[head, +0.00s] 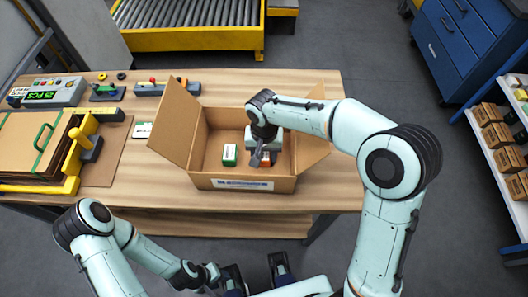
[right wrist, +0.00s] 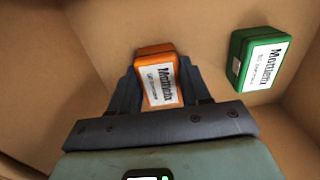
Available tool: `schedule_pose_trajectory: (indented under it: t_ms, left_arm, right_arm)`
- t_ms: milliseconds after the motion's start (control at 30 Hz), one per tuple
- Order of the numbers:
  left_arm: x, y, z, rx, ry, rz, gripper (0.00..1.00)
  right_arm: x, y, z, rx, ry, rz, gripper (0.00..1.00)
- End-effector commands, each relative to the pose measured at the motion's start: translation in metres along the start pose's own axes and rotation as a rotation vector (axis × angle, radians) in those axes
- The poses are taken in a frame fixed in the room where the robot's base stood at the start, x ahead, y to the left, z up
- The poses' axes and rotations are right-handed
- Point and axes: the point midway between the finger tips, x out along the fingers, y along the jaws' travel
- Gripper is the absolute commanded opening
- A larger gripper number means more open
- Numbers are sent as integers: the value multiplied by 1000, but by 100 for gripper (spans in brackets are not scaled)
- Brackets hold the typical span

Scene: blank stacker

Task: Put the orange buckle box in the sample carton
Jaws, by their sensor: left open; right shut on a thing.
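The sample carton (head: 243,184) is an open cardboard box on the wooden table, flaps spread outward. My right gripper (head: 258,158) reaches down inside it, shut on the orange buckle box (right wrist: 155,75). In the right wrist view the orange box sits between the fingers, its white label facing the camera; in the head view only a bit of orange shows beside the fingers. I cannot tell whether the box touches the carton floor. My left gripper (head: 256,272) is open and empty at the bottom of the head view, in front of the table.
A green box (right wrist: 257,58) lies in the carton, left of the right gripper in the head view and apart from the orange box. A stack of flat cardboard (head: 30,140) in a yellow holder stands at left. A shelf of small boxes (head: 497,135) is at far right.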

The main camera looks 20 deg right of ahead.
Motion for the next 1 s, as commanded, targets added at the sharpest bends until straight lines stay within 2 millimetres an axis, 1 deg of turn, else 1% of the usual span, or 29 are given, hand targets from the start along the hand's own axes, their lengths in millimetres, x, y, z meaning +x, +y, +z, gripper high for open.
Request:
schedule_pose_trajectory:
  t_ms: [67, 100, 167, 433, 567, 667, 900, 1000]
  left_arm:
    - [3, -1, 0, 0, -1, 0, 43]
    - [2, -1, 0, 0, -1, 0, 43]
    - [2, -1, 0, 0, -1, 0, 43]
    - [2, -1, 0, 0, -1, 0, 43]
    - [-2, 1, 0, 0, 1, 0, 43]
    - [-3, 1, 0, 0, 1, 0, 43]
    - [-10, 4, -1, 1, 3, 1, 43]
    - [-13, 5, -1, 2, 5, 2, 43]
  right_arm:
    - [3, 0, 0, 0, 0, 0, 12]
    - [4, 0, 0, 0, 0, 0, 53]
    - [3, 0, 0, 0, 0, 0, 72]
    - [2, 0, 0, 0, 0, 0, 72]
    - [-5, 0, 0, 0, 2, -1, 72]
    - [-20, -1, -1, 1, 5, -3, 72]
    - [-73, -1, -1, 0, 4, -4, 72]
    - [-92, -1, -1, 0, 5, -3, 72]
